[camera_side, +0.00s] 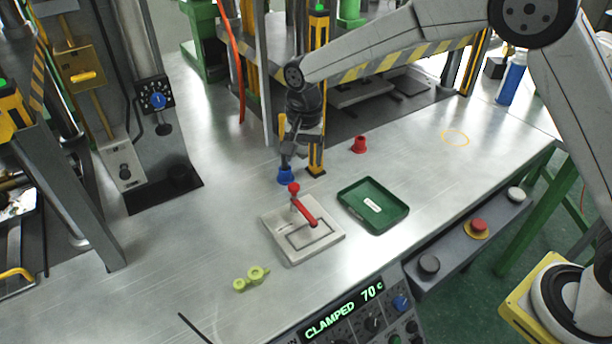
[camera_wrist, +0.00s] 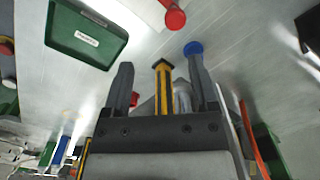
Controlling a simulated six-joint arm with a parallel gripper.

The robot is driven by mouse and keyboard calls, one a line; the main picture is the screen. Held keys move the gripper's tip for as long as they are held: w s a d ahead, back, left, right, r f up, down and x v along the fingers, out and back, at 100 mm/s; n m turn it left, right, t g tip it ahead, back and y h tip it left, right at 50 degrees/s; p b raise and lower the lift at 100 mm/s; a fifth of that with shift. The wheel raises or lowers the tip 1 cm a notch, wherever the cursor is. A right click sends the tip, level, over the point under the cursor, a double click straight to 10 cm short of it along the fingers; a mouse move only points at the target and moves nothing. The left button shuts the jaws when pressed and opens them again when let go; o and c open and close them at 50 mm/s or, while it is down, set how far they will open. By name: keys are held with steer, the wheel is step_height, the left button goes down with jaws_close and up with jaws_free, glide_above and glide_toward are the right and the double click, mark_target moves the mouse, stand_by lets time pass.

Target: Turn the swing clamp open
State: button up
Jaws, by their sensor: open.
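The swing clamp (camera_side: 306,211) is a red lever with a red ball knob at its upper end. It lies across a pale square mould plate (camera_side: 285,254) on the metal bench. The red knob also shows at the top of the wrist view (camera_wrist: 175,17). My gripper (camera_side: 292,158) is behind the plate, pointing down, apart from the clamp. In the wrist view its two fingers (camera_wrist: 160,70) are spread with nothing held between them. A display (camera_side: 343,307) at the bench front reads "CLAMPED 70 c".
A blue cup-shaped part (camera_side: 284,176) stands close to my gripper; contact is unclear. A red one (camera_side: 360,144) stands behind. A green tray (camera_side: 400,212) lies right of the plate, yellow-green pieces (camera_side: 252,278) front left. A yellow-black post (camera_side: 318,100) rises beside my gripper.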

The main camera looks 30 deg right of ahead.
mark_target(293, 186)
steer(key=shift+w+a+f+m, duration=0.2)
steer(key=shift+w+a+m, duration=0.3)
steer(key=shift+a, duration=0.45)
steer(key=shift+w, duration=0.1)
steer(key=shift+f, duration=3.85)
steer(key=shift+c, duration=0.2)
jaws_close()
